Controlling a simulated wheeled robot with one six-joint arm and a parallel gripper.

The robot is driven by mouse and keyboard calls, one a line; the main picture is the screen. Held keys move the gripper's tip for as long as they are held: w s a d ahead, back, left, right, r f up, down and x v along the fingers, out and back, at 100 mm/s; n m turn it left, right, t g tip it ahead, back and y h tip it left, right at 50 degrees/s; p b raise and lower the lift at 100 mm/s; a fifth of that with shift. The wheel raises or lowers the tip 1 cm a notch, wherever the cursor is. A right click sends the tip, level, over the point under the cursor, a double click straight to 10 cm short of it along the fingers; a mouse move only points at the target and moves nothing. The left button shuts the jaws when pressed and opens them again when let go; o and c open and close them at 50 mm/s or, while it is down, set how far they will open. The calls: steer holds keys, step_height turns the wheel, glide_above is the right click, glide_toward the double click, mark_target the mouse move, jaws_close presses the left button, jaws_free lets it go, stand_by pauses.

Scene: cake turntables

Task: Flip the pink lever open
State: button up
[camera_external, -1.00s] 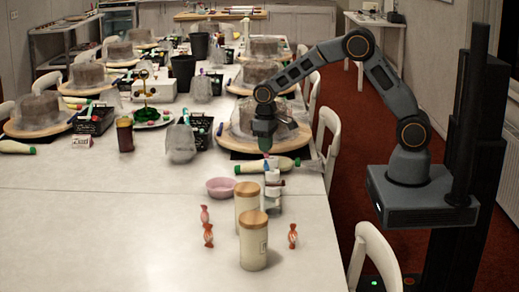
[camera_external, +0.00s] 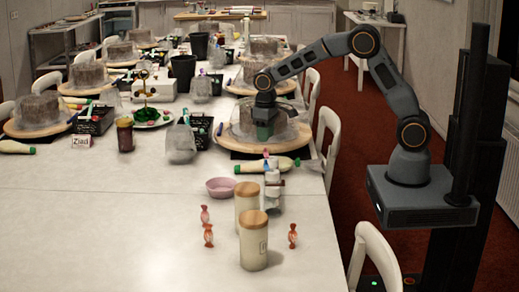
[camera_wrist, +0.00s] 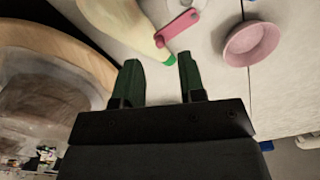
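The pink lever (camera_wrist: 178,30) shows at the top of the wrist view, attached to a pale object that the frame edge partly cuts off. It lies beside a cream squeeze bottle (camera_wrist: 125,22) with a green tip. In the external view the lever is too small to make out clearly; a small pale device (camera_external: 272,190) stands just in front of the bottle (camera_external: 262,165). My gripper (camera_wrist: 159,72) is open and empty, its green fingers apart, with the lever beyond the tips. In the external view my gripper (camera_external: 264,132) hangs in front of the cake turntable, behind the bottle.
A pink bowl (camera_wrist: 251,43) is right of the lever. The cake turntable (camera_wrist: 50,45) with its clear-wrapped cake is at the left. In the external view, two lidded jars (camera_external: 254,242) and several wrapped candies stand nearer. The table's left front is clear.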

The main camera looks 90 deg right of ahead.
step_height(320, 180, up, 10)
stand_by(0.4)
steer(key=shift+f, duration=0.1)
steer(key=s+a+n+t, duration=0.1)
steer(key=s+a, duration=0.3)
steer(key=s, duration=0.3)
steer(key=s+a+r+n+t+p, duration=0.1)
steer(key=s+a+n, duration=0.1)
steer(key=s+a, duration=0.2)
steer(key=s+a+n+t+p, duration=0.1)
steer(key=s+a, duration=0.4)
steer(key=s, duration=0.6)
steer(key=shift+r+t, duration=0.15)
steer(key=shift+t, duration=0.15)
stand_by(2.0)
